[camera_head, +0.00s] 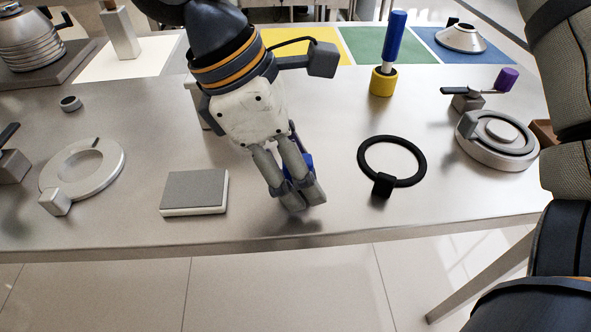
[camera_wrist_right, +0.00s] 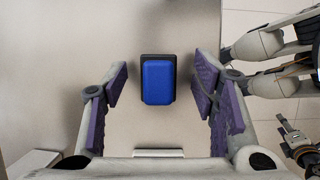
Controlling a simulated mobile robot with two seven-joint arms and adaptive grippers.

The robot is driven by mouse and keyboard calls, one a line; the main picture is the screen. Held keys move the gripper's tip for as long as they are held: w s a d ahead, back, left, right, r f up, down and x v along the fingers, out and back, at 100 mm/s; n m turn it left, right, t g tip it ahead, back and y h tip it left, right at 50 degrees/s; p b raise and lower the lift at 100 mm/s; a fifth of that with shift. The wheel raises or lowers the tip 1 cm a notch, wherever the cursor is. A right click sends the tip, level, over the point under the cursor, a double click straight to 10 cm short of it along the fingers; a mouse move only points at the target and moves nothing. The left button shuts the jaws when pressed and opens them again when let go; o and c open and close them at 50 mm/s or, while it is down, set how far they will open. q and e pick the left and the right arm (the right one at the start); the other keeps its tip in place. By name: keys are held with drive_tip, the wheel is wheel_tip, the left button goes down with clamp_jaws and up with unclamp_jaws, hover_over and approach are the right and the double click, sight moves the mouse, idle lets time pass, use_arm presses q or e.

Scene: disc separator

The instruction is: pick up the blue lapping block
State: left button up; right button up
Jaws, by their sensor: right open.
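The blue lapping block (camera_wrist_right: 158,82) shows whole in the right wrist view, with a blue top on a dark base, lying on the metal table. In the head view only slivers of the blue block (camera_head: 307,160) show, mostly hidden behind my right gripper's fingers. My right gripper (camera_head: 301,197) is open and points down at the block. In the wrist view its purple-padded fingers lie to the left and right of the block, with a gap on both sides, and nothing is held.
A grey flat block (camera_head: 195,190) lies left of the gripper, and a black ring (camera_head: 392,160) lies to its right. A metal ring (camera_head: 82,170) is at far left. A yellow cup with a blue handle (camera_head: 383,80) stands behind. The table's front edge (camera_head: 300,240) is close.

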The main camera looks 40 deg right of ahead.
sight(305, 158)
drive_tip(key=shift+f, duration=0.25)
clamp_jaws()
wheel_tip(305, 158, up, 4)
drive_tip(key=shift+w+f+p, duration=0.1)
drive_tip(key=shift+p, duration=0.35)
use_arm(q)
drive_tip(key=w+r+t+p, duration=0.1)
drive_tip(key=w+r+p, duration=0.2)
drive_tip(key=w+r, duration=0.1)
drive_tip(key=shift+w+r+t, duration=0.35)
drive_tip(key=shift+t, duration=0.05)
use_arm(e)
drive_tip(key=s+a+r, duration=0.9)
drive_tip(key=s, duration=0.1)
drive_tip(key=shift+s, duration=0.4)
drive_tip(key=shift+r, duration=0.1)
